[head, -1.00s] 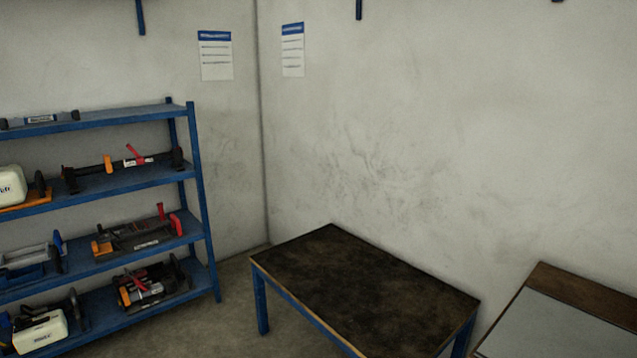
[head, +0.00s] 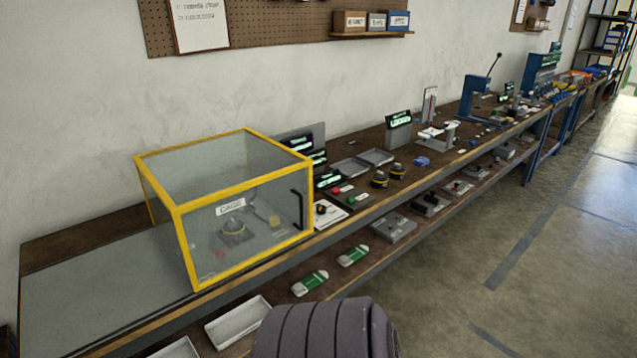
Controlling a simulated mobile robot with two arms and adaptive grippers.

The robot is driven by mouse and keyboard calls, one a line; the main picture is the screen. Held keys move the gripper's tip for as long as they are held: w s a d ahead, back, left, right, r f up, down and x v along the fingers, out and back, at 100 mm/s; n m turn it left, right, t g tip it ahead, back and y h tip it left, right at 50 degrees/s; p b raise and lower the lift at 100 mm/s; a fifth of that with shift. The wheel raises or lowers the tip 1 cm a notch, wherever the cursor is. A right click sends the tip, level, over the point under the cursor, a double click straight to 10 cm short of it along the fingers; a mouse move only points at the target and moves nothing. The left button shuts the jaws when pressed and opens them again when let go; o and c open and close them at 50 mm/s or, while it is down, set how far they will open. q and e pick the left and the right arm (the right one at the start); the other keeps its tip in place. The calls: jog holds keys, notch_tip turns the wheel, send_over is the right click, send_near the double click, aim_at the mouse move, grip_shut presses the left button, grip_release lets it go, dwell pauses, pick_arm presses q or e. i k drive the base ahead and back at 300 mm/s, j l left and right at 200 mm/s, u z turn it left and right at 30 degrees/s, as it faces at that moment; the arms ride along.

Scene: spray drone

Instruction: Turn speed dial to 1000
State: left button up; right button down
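I cannot pick out the speed dial for certain in the head view. A small white panel (head: 328,213) with a dark round knob and a red spot sits on the long bench, just right of the yellow-framed cage (head: 176,222). Its markings are too small to read. Behind it is a dark control panel (head: 349,195) with a red and a green button, and small displays with green text (head: 328,179). Neither gripper is in view.
The long bench runs from lower left to upper right, with grey trays, yellow-black knobs (head: 397,171) and a blue press (head: 476,96) farther along. A lower shelf holds white trays (head: 238,321) and green-white items. Open floor (head: 520,270) lies to the right.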

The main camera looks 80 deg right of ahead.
aim_at(320, 209)
jog(key=z, duration=2.7)
jog(key=i+l, duration=0.15)
